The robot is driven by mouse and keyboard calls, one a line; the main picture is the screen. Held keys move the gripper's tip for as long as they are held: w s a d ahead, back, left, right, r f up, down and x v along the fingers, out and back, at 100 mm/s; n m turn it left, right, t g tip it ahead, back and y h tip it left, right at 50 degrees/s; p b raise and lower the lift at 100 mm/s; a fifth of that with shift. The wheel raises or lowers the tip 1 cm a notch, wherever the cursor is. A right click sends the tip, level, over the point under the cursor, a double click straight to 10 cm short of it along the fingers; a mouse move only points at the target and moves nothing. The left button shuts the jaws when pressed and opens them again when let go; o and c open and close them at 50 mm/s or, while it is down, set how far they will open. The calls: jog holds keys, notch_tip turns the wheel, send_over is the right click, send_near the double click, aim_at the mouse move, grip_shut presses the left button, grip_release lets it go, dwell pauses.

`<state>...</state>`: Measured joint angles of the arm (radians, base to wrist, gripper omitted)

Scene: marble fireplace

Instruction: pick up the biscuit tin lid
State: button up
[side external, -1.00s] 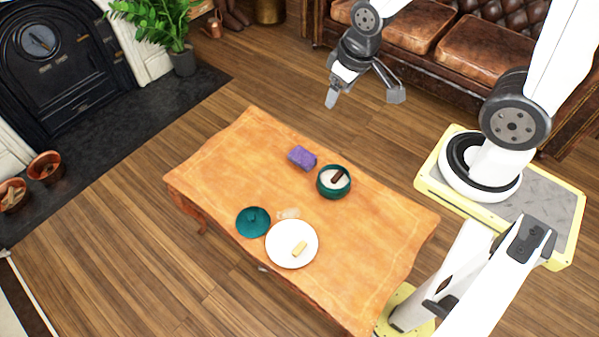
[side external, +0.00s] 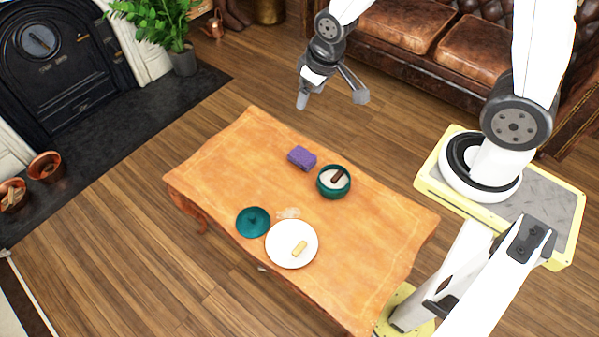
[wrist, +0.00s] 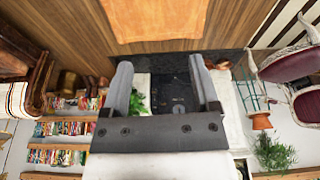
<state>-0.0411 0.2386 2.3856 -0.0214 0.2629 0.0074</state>
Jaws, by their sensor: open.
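The biscuit tin lid (side external: 253,222) is a round teal disc with a small knob. It lies on the wooden table (side external: 215,170), at the edge of the white plate (side external: 281,254). The teal tin (side external: 333,182) stands open farther right on the table, with something dark brown inside. My gripper (side external: 333,100) is open and empty, high up beyond the table's back edge and well away from the lid. In the wrist view its two fingers (wrist: 161,80) are spread apart, and only a bare part of the tabletop shows at the top; the lid is not in that view.
A purple block (side external: 302,158) lies left of the tin. A yellowish piece (side external: 299,249) is on the plate, and a small clear item (side external: 289,213) lies beside the lid. The table's left part is clear. A leather sofa (side external: 430,40) stands behind.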

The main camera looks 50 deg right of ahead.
jog(key=w+a+f+n, duration=0.1)
jog(key=w+a+f, duration=0.2)
jog(key=w+f, duration=0.5)
jog(key=n+t+y, duration=0.1)
jog(key=n+y, duration=0.1)
jog(key=n, duration=0.1)
send_near(252, 216)
notch_tip(252, 216, down, 2)
jog(key=shift+w+a+f, duration=0.15)
jog(key=shift+w+a, duration=0.05)
jog(key=shift+w, duration=0.2)
jog(key=shift+x, duration=1.25)
jog(key=shift+f, duration=0.1)
jog(key=shift+x, duration=2.5)
